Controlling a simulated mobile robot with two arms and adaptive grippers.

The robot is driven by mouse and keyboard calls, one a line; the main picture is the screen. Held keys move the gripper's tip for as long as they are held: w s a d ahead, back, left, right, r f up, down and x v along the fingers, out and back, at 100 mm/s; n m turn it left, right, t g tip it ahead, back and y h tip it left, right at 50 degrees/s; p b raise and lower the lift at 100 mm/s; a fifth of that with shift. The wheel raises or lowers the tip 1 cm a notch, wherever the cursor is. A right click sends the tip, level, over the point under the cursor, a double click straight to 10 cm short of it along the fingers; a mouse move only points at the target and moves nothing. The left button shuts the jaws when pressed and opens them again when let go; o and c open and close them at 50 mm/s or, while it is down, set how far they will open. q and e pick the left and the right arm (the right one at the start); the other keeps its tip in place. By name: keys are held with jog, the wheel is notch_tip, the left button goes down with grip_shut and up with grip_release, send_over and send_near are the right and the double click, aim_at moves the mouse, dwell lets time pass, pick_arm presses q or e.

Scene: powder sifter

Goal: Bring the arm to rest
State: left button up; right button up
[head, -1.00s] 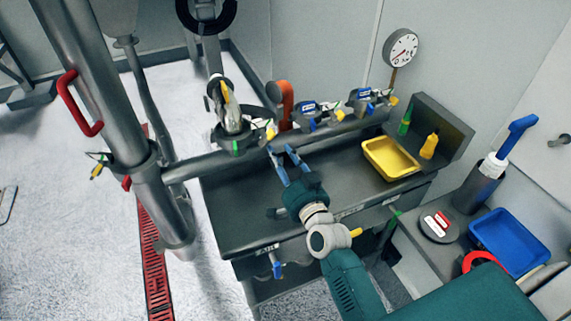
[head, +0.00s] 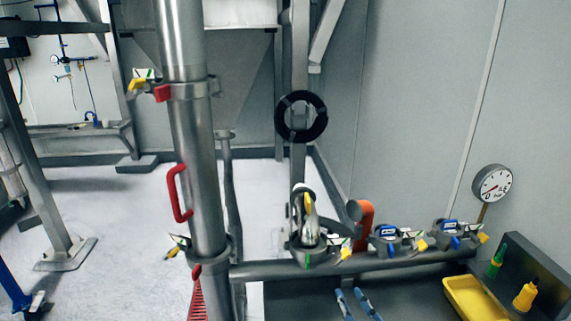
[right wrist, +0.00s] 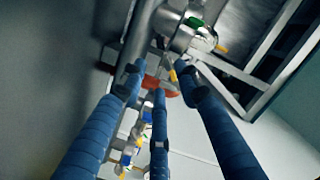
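My right gripper (head: 349,291) shows at the bottom edge of the head view, with only its blue fingertips in frame. They are apart, over the dark bench (head: 300,300) and just below the valve pipe in the picture. In the right wrist view the ribbed blue fingers (right wrist: 161,80) are spread, and nothing is held between them. The rest of my right arm is out of the head view. My left gripper is not in view.
A grey pipe (head: 400,262) carries valves behind the fingers, near an orange handle (head: 364,222). A yellow tray (head: 474,300) and yellow bottle (head: 525,296) stand at right. A steel column (head: 187,130) with a red handle (head: 178,193) stands left. A gauge (head: 492,184) is at right.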

jog(key=s+a+f+n+g, duration=0.1)
jog(key=s+f, duration=0.1)
jog(key=s+a+f+n+g, duration=0.1)
jog(key=s+f+g, duration=0.1)
jog(key=s+a+f+n+g+y, duration=0.1)
jog(key=s+n, duration=0.1)
jog(key=shift+s+a+f, duration=0.1)
jog(key=shift+s+f, duration=0.25)
jog(key=shift+f, duration=0.05)
jog(key=s+d+f+n+g+h, duration=0.1)
jog(key=s+f+g, duration=0.15)
jog(key=s, duration=0.45)
jog(key=s+d+f+n+g+h, duration=0.1)
jog(key=s+d+f+n+g, duration=0.1)
jog(key=s+g, duration=0.35)
jog(key=s+d+f+n+g, duration=0.1)
jog(key=s+f, duration=0.1)
jog(key=s, duration=0.7)
notch_tip(320, 180, down, 27)
jog(key=s+g+b, duration=0.1)
jog(key=s+b, duration=0.1)
jog(key=b, duration=0.1)
jog(key=s+d+f+g+b, duration=0.1)
jog(key=s+d+f+b, duration=0.1)
jog(key=s+f, duration=1.6)
notch_tip(320, 180, down, 3)
jog(key=shift+d+f+n+g+h+b, duration=0.1)
jog(key=shift+d+n+g+h+b, duration=0.3)
jog(key=shift+d, duration=0.35)
